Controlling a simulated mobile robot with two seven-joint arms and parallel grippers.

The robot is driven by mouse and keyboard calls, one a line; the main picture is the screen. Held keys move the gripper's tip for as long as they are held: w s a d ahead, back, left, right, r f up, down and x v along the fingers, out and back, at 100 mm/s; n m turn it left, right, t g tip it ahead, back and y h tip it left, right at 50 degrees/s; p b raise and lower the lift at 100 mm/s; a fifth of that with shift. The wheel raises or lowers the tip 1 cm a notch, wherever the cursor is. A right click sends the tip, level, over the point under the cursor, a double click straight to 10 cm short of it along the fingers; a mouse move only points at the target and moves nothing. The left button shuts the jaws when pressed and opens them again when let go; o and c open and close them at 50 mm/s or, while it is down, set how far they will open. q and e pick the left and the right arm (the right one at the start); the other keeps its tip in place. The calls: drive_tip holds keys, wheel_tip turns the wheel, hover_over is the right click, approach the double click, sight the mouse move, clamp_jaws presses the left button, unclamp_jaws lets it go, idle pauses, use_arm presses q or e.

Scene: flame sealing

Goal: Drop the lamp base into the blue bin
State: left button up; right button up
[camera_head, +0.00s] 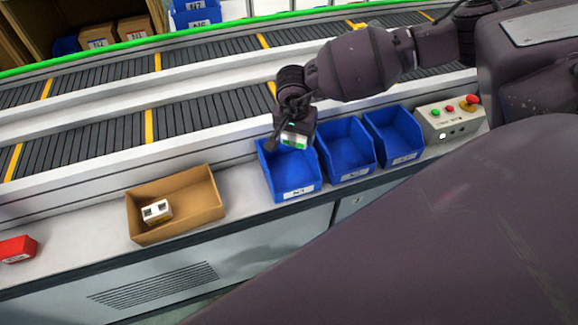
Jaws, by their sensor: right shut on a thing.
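My right gripper (292,118) is shut on a small white and green piece, which I take to be the lamp base (293,138). It holds the piece over the back part of the leftmost blue bin (297,181). The gripper's dark fingers hide part of the piece, and I cannot tell how high above the bin it is. Two more blue bins, the middle one (345,150) and the right one (393,136), stand beside it with their labels facing front. My left gripper is not in view.
A cardboard box (190,222) with a white part (157,211) inside stands left of the bins. A red object (17,249) lies at far left. A button panel (450,122) stands right of the bins. A roller conveyor (110,127) runs behind the counter.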

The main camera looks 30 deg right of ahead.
drive_tip(key=shift+f, duration=0.2)
drive_tip(key=o, duration=1)
drive_tip(key=r, duration=0.3)
drive_tip(key=a+r, duration=0.1)
drive_tip(key=r, duration=0.3)
drive_tip(key=s+r, duration=0.1)
drive_tip(key=r, duration=0.2)
drive_tip(key=shift+a+r, duration=0.15)
drive_tip(key=shift+r, duration=0.25)
